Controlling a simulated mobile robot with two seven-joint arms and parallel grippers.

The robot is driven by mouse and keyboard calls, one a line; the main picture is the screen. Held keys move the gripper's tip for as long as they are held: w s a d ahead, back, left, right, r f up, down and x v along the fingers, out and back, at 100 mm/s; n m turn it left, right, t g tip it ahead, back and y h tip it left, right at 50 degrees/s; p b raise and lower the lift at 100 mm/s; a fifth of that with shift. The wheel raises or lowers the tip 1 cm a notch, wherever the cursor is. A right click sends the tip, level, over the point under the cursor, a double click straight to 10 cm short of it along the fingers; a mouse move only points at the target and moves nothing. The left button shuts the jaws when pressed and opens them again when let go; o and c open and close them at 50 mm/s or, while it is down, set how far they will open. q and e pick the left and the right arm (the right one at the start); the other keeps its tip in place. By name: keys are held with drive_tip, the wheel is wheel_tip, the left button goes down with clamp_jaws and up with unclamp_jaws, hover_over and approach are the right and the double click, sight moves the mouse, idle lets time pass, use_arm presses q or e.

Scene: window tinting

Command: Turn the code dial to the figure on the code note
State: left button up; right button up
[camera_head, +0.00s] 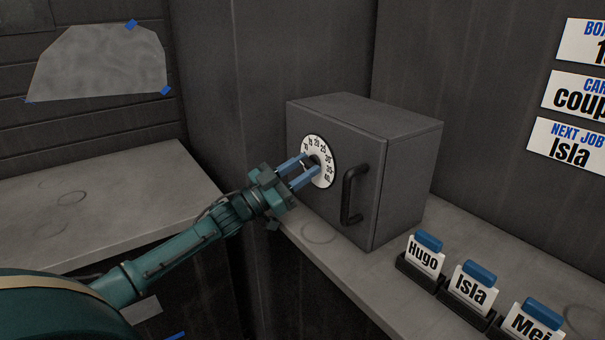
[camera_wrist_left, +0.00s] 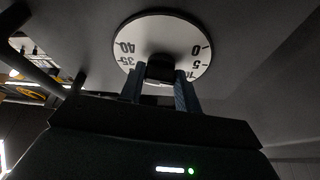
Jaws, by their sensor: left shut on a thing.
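The code dial (camera_head: 328,177) is a round white disc with black numbers on the front of a grey metal box (camera_head: 410,135). My left gripper (camera_head: 312,164) reaches it from the left, its blue fingers shut on the dial's knob. In the left wrist view the white dial (camera_wrist_left: 150,25) shows 0, 5, 35, 40 and a partly covered 10. Its dark knob (camera_wrist_left: 160,67) sits between my left gripper's fingers (camera_wrist_left: 159,88). A note at the upper right (camera_head: 582,45) begins "BO" with a figure starting with 1, cut off by the picture edge. My right gripper is out of view.
The box has a dark handle (camera_head: 351,195) right of the dial. Name cards Hugo (camera_head: 425,257), Isla (camera_head: 470,288) and Mei (camera_head: 528,320) stand on the counter. Two more wall notes read "coup" (camera_head: 580,97) and "Isla" (camera_head: 568,148). A bare counter (camera_head: 110,205) lies at left.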

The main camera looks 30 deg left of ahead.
use_arm(q)
drive_tip(key=m+g+h, duration=0.1)
drive_tip(key=m, duration=0.2)
drive_tip(key=m+g+h, duration=0.1)
drive_tip(key=m, duration=0.2)
drive_tip(key=shift+w+a+r+b, duration=0.1)
drive_tip(key=shift+a+b, duration=0.05)
drive_tip(key=shift+b, duration=0.15)
drive_tip(key=shift+m+g+h, duration=0.25)
drive_tip(key=shift+m+g, duration=0.45)
drive_tip(key=shift+m, duration=0.8)
drive_tip(key=shift+m+g+h, duration=0.25)
drive_tip(key=shift+m+g, duration=0.45)
drive_tip(key=shift+m, duration=0.8)
drive_tip(key=o, duration=1)
drive_tip(key=shift+a, duration=0.1)
